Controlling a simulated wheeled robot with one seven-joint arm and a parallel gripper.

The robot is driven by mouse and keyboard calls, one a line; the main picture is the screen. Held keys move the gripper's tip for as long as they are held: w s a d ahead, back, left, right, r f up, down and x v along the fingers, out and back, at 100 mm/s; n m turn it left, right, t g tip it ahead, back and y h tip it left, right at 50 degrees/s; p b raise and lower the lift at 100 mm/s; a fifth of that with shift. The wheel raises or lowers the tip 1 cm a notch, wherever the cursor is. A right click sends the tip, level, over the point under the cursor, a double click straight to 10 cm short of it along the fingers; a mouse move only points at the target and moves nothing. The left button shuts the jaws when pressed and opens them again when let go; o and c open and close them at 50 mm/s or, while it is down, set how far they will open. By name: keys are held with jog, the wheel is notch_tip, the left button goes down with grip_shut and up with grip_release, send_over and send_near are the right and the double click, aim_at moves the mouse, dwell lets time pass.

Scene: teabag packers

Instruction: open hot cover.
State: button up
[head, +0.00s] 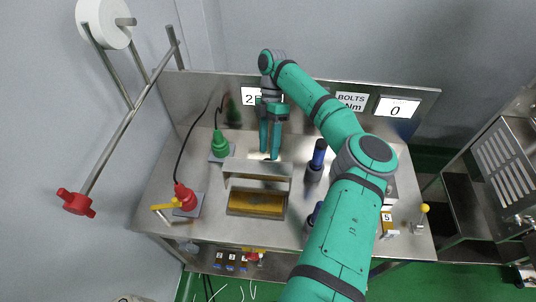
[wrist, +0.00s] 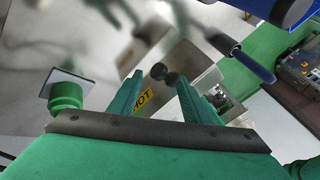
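A steel box-like cover (head: 257,167) stands on the bench in the head view, with a golden-brown panel (head: 256,203) at its front. My gripper (head: 269,157) points down just behind it, and its fingers show a gap. In the wrist view my gripper (wrist: 160,77) is open, one teal finger on each side. A yellow HOT label (wrist: 143,102) shows partly behind the left finger. A dark round knob (wrist: 158,71) appears between the fingertips, with a second dark round part beside it near the right fingertip. I cannot tell whether the fingers touch them.
A green plug-like part (head: 220,145) and a red one (head: 186,197) stand on the left of the steel bench (head: 165,160). A blue-handled tool (head: 318,155) stands right of the cover. My arm hides part of the bench's right side. A rail with a white roll (head: 103,22) rises at left.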

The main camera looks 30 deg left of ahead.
jog(key=v, duration=0.7)
jog(key=shift+a+r, duration=0.15)
